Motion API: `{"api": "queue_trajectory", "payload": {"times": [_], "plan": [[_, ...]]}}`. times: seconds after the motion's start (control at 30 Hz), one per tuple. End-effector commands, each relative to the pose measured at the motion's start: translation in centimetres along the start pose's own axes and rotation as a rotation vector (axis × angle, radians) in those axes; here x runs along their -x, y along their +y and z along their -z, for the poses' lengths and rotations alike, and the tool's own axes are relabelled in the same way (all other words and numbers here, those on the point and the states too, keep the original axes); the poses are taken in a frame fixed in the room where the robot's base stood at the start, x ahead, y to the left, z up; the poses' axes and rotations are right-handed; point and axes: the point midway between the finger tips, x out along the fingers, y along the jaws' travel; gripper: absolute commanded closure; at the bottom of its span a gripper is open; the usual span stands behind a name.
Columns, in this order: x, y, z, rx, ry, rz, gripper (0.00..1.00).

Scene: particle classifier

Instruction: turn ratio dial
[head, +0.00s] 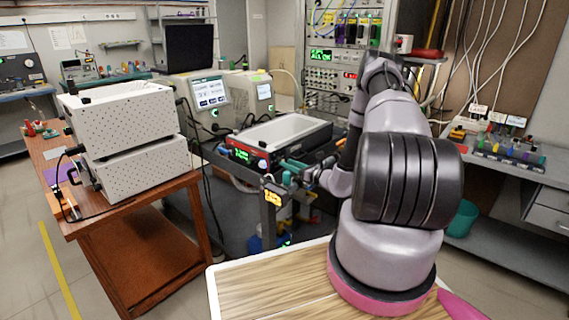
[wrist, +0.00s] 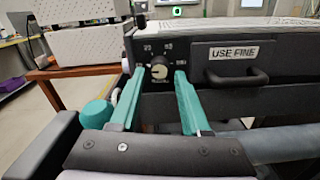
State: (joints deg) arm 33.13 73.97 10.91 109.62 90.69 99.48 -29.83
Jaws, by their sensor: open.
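The ratio dial (wrist: 159,71), a black round knob with a pale lower part, sits on the dark front panel in the wrist view. Small white numerals are printed around it. My gripper (wrist: 160,76) has two teal fingers spread apart, one on each side of the dial in the picture. A gap shows between each finger and the knob, and I cannot tell whether the tips reach its depth. In the head view my gripper (head: 291,168) is by the instrument with the green display; the dial is not clear there.
A dark handle (wrist: 238,77) sticks out right of the dial, below a "USE FINE" label (wrist: 234,51). In the head view, perforated white boxes (head: 122,112) stand on a wooden table at left. A red-fronted instrument (head: 250,156) with a white tray top is near my gripper.

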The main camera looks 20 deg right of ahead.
Motion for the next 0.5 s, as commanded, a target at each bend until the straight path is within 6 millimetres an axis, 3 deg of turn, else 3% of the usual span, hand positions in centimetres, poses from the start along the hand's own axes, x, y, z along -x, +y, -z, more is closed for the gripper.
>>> {"api": "queue_trajectory", "payload": {"times": [0.2, 0.5], "plan": [[-2.4, 0.0, 0.0, 0.001, 0.001, -0.001, 0.53], [-2.9, 0.0, 0.0, 0.000, 0.001, 0.000, 0.53]]}}
